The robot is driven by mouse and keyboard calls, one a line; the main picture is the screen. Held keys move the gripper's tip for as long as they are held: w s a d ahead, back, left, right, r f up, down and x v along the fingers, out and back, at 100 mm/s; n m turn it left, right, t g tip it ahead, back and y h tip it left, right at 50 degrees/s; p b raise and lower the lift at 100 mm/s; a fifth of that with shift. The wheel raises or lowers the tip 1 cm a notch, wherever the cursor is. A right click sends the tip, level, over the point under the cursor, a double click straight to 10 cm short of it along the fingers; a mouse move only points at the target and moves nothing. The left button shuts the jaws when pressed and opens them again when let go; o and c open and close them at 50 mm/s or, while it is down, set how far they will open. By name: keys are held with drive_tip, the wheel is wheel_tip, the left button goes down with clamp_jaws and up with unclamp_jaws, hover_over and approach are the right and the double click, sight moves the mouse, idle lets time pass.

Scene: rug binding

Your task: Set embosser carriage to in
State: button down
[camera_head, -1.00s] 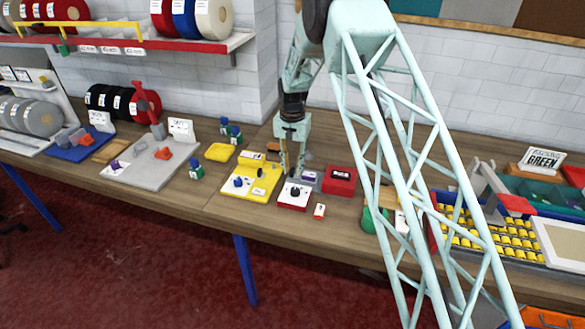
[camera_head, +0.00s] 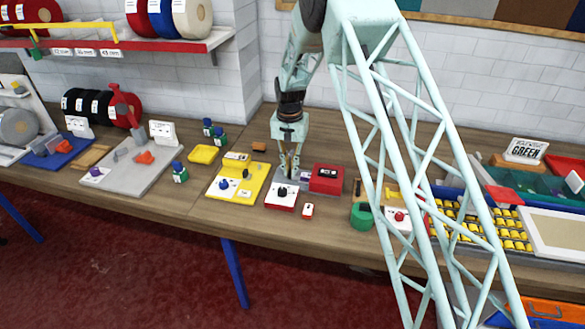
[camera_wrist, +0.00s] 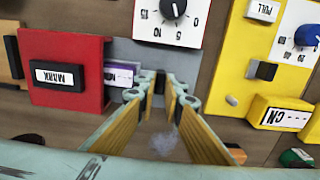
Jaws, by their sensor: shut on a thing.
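The embosser (camera_head: 327,178) has a red block labelled MARK (camera_wrist: 60,75), a grey base plate (camera_wrist: 180,58) and a white dial panel with a black knob (camera_head: 282,191). A white and purple labelled piece (camera_wrist: 121,75) sits between the red block and my gripper. My gripper (camera_head: 288,178) points down over the grey plate, behind the dial panel. In the wrist view its fingers (camera_wrist: 161,84) are close around a small dark piece (camera_wrist: 160,80), apparently the carriage's handle. Most of that piece is hidden between the fingers.
A yellow panel (camera_head: 237,182) with a blue knob stands left of the embosser. A small red and white block (camera_head: 308,210) lies in front.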

sight(296, 177)
drive_tip(key=shift+s+d, duration=0.2)
drive_tip(key=shift+d, duration=0.95)
drive_tip(key=c, duration=2.7)
unclamp_jaws()
drive_tip(key=shift+r, duration=0.2)
drive_tip(key=shift+r, duration=5.8)
